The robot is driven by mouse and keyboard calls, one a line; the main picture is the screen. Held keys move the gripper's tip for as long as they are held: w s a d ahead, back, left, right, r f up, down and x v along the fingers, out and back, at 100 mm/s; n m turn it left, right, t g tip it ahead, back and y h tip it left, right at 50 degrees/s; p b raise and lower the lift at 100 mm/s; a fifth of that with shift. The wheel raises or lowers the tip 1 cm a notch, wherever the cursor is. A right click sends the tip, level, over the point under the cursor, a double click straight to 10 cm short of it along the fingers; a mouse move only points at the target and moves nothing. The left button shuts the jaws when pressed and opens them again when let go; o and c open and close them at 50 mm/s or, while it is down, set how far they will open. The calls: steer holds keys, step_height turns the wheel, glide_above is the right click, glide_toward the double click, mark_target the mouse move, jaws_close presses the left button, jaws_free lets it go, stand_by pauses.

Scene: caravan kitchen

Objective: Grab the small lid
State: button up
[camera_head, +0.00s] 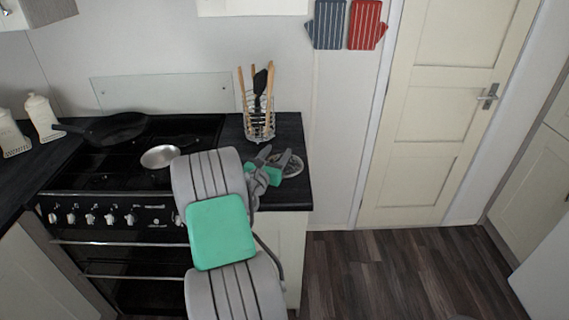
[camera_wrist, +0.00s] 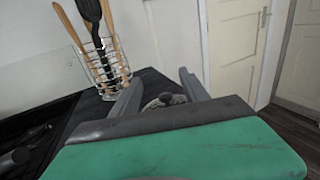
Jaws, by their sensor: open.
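The small lid (camera_head: 294,167) lies on the dark counter right of the stove. It looks round, with a glassy or patterned face, and my gripper hides part of it. In the wrist view the lid (camera_wrist: 152,104) shows its dark knob between my two fingers, beyond the green part of my wrist. My gripper (camera_head: 274,158) is open and empty, its fingers apart just above or at the lid. It also shows in the wrist view (camera_wrist: 160,80). I cannot tell whether the fingers touch the lid.
A wire utensil holder (camera_head: 259,122) with wooden and black tools stands behind the lid, close left of my fingers in the wrist view. A dark pan (camera_head: 118,128) and a shiny round pan or lid (camera_head: 160,156) sit on the stove (camera_head: 105,215). Floor to the right is clear.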

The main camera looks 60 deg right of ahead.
step_height(320, 180, down, 7)
steer(key=shift+w+r, duration=0.1)
steer(key=shift+r, duration=0.1)
steer(key=d, duration=0.2)
steer(key=d+p, duration=0.1)
steer(key=d, duration=0.4)
steer(key=shift+w+d+r+p, duration=0.2)
steer(key=shift+w+d+p, duration=0.05)
steer(key=shift+w+p, duration=0.1)
steer(key=shift+c, duration=0.3)
steer(key=shift+a, duration=0.1)
jaws_close()
